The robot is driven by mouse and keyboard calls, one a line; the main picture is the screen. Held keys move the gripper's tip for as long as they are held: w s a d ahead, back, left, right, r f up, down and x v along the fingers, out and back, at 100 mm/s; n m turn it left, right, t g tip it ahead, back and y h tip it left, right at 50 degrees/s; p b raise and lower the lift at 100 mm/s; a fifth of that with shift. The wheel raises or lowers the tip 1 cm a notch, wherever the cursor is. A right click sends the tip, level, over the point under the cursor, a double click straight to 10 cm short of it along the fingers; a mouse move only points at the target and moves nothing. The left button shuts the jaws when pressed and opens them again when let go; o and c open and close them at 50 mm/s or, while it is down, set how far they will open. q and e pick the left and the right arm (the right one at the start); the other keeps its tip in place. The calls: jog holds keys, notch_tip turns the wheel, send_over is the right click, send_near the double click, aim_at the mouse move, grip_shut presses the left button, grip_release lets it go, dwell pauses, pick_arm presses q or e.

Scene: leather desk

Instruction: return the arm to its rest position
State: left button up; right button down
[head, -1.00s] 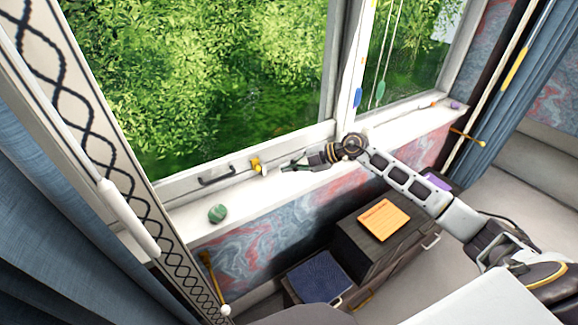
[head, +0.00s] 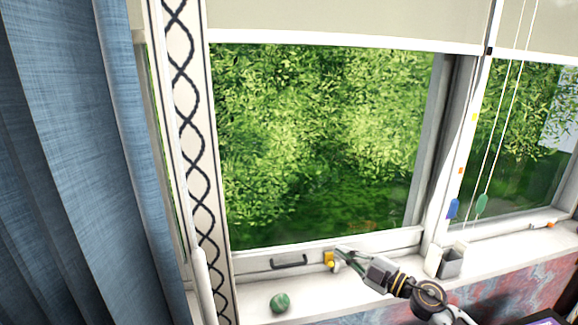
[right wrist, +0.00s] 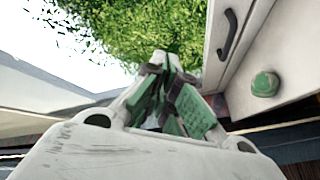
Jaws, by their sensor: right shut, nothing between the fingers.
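My right arm comes in from the bottom right of the head view. Its gripper (head: 342,256) is shut and empty, above the window sill and close in view to a yellow latch (head: 329,259) on the lower window frame. I cannot tell whether it touches the latch. In the right wrist view, the same gripper (right wrist: 168,78) shows its green-padded fingers together with nothing between them. My left gripper is not in view.
A green stone-like lump (head: 280,302) lies on the sill (head: 252,309), also visible in the right wrist view (right wrist: 265,83). A dark handle (head: 289,262) is on the frame. A grey box (head: 452,263) stands right of the arm. A blue curtain (head: 75,160) hangs left.

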jog(key=s+d+m+t+h, duration=0.1)
jog(key=d+m+t+h, duration=0.45)
jog(key=m+h, duration=0.55)
jog(key=s+d+f+m+g+h, duration=0.3)
jog(key=s+f+m, duration=0.1)
jog(key=s+f, duration=0.15)
jog(key=s+d+f+m+g+h, duration=0.2)
jog(key=s+f+m+g, duration=0.15)
jog(key=f, duration=0.35)
jog(key=s+a+f+g+y, duration=0.15)
jog(key=s+f+g, duration=0.3)
jog(key=s, duration=0.55)
jog(key=s+a+f+g+y, duration=0.1)
jog(key=s+a+f+g, duration=0.3)
jog(key=s, duration=0.6)
notch_tip(320, 180, down, 33)
jog(key=s+d+g, duration=0.1)
jog(key=s, duration=0.1)
jog(key=s+d+f, duration=0.2)
jog(key=s+f, duration=0.8)
jog(key=s, duration=0.1)
jog(key=s+d+f+g, duration=0.1)
jog(key=s+d+f, duration=0.1)
jog(key=s+f, duration=0.8)
jog(key=shift+s+f, duration=0.3)
jog(key=shift+s, duration=0.7)
